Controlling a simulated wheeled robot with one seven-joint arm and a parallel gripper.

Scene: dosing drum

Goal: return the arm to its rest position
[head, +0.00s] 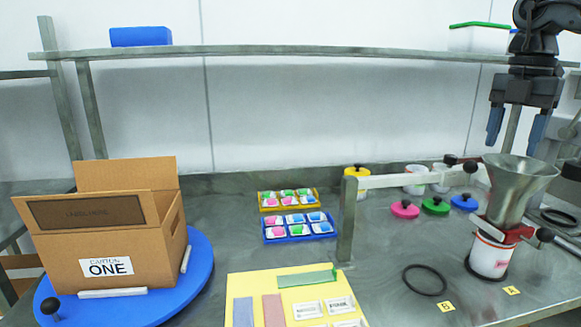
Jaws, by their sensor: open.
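My gripper (516,128) hangs at the upper right, pointing down with its two dark blue fingers apart. Nothing shows between the fingers. It is in the air above and around the level of the metal funnel (518,180), in front of the back shelf in the picture. The funnel sits over a white container (491,256) with a red clamp (512,234) at its neck. My arm runs up out of the top right corner, so most of it is hidden.
An open carton (110,235) stands on a blue turntable (200,262) at left. Blue and yellow trays (300,231) of packets lie mid-table. Coloured lids (435,206) lie behind a black ring (425,280). A metal post (347,220) carries a rail. A shelf (300,52) spans the back.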

